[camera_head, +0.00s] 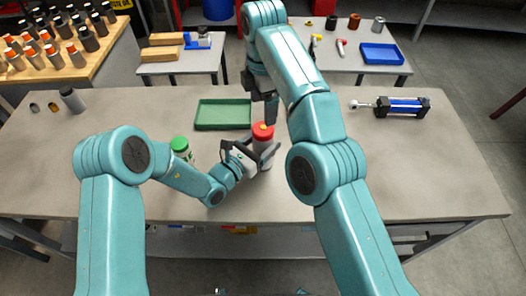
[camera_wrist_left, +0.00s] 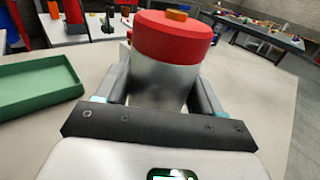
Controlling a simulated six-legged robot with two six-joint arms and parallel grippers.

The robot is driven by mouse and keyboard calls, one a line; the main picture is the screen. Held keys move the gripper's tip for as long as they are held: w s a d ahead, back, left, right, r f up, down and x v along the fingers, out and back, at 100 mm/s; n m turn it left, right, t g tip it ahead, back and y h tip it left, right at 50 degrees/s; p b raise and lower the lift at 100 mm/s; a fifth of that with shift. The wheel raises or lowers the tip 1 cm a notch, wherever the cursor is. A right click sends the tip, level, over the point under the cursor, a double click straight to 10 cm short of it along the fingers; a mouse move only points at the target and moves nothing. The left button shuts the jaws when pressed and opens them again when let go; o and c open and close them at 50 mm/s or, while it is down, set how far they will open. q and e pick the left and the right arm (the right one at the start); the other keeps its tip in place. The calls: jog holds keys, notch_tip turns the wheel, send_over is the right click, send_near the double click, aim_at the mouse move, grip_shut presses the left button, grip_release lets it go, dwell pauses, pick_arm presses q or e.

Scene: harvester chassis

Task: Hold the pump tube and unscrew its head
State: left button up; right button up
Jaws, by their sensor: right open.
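The pump tube (camera_head: 264,160) stands upright on the grey table, a silver cylinder with a red head (camera_head: 262,131) and a small orange piece on top. My left gripper (camera_head: 262,156) has its fingers on both sides of the silver body, below the head. The left wrist view shows the body (camera_wrist_left: 165,85) between the two fingers, with the red head (camera_wrist_left: 172,38) above them. My right gripper (camera_head: 264,108) is open and empty above the head, its dark fingers pointing down. Its exact height over the head is hard to tell.
A green tray (camera_head: 222,114) lies behind and left of the tube. A green-capped container (camera_head: 181,146) stands left, partly behind my left arm. A black and blue cylinder (camera_head: 403,106) lies at right. The table's right side is mostly clear.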

aim_at(263, 127)
pick_arm(q)
grip_shut()
pick_arm(e)
jog(key=m, duration=0.5)
jog(key=shift+m, duration=0.4)
jog(key=m, duration=0.2)
jog(key=shift+m, duration=0.4)
jog(key=m, duration=0.4)
jog(key=shift+f+m, duration=0.1)
jog(key=shift+m, duration=0.3)
jog(key=m, duration=0.2)
jog(key=shift+m, duration=0.4)
jog(key=m, duration=0.5)
jog(key=shift+w+a+f, duration=0.1)
pick_arm(q)
jog(key=shift+f, duration=0.1)
pick_arm(e)
jog(key=m, duration=0.2)
jog(key=shift+m, duration=0.3)
jog(key=m, duration=1)
jog(key=shift+f, duration=0.1)
jog(key=m, duration=1.5)
jog(key=shift+m, duration=0.3)
jog(key=shift+s+r, duration=0.2)
jog(key=shift+f, duration=3.9)
